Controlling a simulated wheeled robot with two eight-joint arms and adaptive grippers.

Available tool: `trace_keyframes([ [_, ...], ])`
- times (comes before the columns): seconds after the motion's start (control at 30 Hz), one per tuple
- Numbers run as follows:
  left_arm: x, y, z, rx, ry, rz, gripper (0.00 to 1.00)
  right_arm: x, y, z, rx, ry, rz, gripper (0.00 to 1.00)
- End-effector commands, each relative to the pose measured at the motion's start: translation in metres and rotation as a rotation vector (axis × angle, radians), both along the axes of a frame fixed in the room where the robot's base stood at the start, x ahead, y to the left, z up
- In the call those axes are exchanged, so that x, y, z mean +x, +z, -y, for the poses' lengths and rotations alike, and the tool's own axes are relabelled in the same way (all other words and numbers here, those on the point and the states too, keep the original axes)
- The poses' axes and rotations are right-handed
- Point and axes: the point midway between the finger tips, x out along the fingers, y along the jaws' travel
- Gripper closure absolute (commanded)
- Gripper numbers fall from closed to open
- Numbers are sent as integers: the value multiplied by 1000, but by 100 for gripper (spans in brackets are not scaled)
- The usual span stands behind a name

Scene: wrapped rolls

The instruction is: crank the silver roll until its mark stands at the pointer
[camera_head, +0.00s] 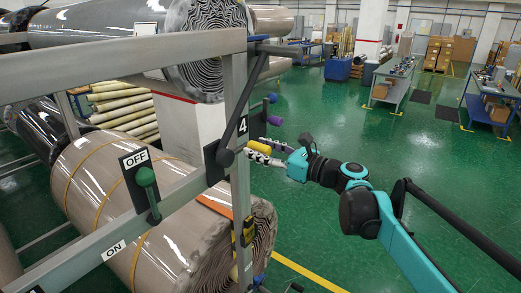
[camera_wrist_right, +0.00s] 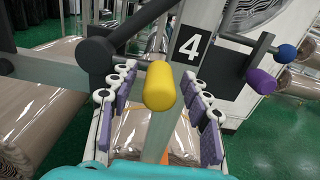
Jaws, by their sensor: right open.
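My right gripper (camera_head: 268,159) reaches in from the right toward the grey frame. In the right wrist view its open fingers (camera_wrist_right: 160,72) stand on both sides of a yellow knob (camera_wrist_right: 160,85), apart from it as far as I can see. The yellow knob also shows in the head view (camera_head: 259,147). A black crank arm (camera_wrist_right: 125,32) rises beside it, near the number 4 plate (camera_head: 243,126). A large shiny wrapped roll (camera_head: 95,185) lies behind the frame, with yellow bands around it. I cannot make out a mark or a pointer with certainty. My left gripper is not in view.
A purple knob (camera_head: 275,120) and a blue knob (camera_head: 272,98) stick out above the yellow one. A green-handled lever (camera_head: 146,180) sits between OFF and ON labels on the frame rail (camera_head: 120,68). Workbenches (camera_head: 393,82) stand farther back. Green floor is open at right.

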Motion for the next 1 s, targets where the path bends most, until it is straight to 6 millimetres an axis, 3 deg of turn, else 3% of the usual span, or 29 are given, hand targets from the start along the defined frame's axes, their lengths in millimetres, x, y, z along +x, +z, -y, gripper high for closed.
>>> trace_keyframes([
  [0.17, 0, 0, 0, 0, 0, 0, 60, -7, 0, 11, 0, -2, 0, 52],
  [0.6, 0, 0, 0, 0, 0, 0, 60, -59, 0, 83, 0, -4, 0, 52],
  [1.0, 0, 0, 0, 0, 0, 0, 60, -71, 0, 97, 0, 0, 0, 52],
])
